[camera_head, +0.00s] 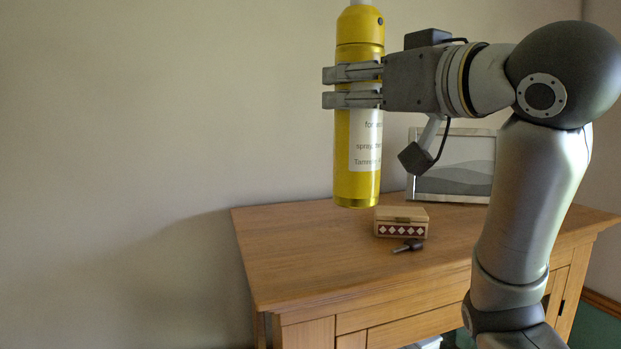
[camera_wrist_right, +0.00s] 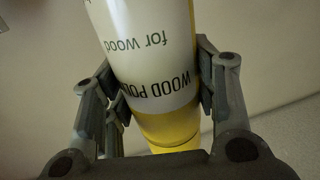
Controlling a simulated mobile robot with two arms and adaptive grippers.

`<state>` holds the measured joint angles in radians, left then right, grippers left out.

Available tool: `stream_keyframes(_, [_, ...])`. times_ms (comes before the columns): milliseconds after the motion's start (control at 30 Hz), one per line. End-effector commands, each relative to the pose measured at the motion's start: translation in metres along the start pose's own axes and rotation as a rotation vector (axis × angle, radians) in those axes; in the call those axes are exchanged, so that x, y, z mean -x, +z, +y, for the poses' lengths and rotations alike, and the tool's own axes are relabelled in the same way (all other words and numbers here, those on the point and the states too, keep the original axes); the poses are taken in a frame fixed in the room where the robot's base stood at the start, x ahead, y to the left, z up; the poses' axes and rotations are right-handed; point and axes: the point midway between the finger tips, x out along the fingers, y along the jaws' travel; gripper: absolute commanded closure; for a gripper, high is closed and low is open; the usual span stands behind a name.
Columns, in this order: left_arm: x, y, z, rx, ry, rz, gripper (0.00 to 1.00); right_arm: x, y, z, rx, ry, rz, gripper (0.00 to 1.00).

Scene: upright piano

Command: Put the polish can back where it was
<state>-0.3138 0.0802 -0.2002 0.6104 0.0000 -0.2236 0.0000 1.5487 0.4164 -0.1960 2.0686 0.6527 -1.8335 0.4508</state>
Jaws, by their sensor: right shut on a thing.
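The polish can (camera_head: 358,180) is a tall yellow spray can with a white label. My right gripper (camera_head: 352,85) is shut around its upper body and holds it upright, with its base seen just above the back edge of the wooden cabinet in the head view. The can's top is cut off by the frame's upper edge. In the right wrist view the can (camera_wrist_right: 150,60) sits between both fingers (camera_wrist_right: 155,95), with the words "WOOD POL" upside down on the label. My left gripper is not in view.
The wooden cabinet top (camera_head: 310,250) holds a small box with a diamond pattern (camera_head: 401,222), a small dark key-like object (camera_head: 408,246) and a framed picture (camera_head: 455,180). The left part of the top is clear. A plain wall stands behind.

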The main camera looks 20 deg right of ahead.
Motion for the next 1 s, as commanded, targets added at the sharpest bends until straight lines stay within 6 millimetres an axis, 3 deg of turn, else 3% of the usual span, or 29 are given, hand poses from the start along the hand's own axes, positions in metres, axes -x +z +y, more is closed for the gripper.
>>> stream_keyframes(167, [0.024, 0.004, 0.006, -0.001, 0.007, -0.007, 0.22, -0.041, 0.014, -0.003, -0.001, -0.001, -0.007, 0.88])
stream_keyframes(433, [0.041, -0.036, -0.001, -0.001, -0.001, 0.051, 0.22, -0.08, 0.054, -0.005, 0.0, -0.001, -0.002, 0.88])
stream_keyframes(567, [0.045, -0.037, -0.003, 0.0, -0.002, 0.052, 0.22, -0.091, 0.068, -0.006, 0.001, -0.001, 0.0, 0.88])
stream_keyframes(800, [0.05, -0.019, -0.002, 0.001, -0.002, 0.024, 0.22, -0.102, 0.082, -0.007, 0.001, -0.001, 0.0, 0.88])
stream_keyframes(1000, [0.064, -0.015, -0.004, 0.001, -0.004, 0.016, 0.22, -0.102, 0.1, -0.007, 0.001, -0.001, 0.0, 0.88])
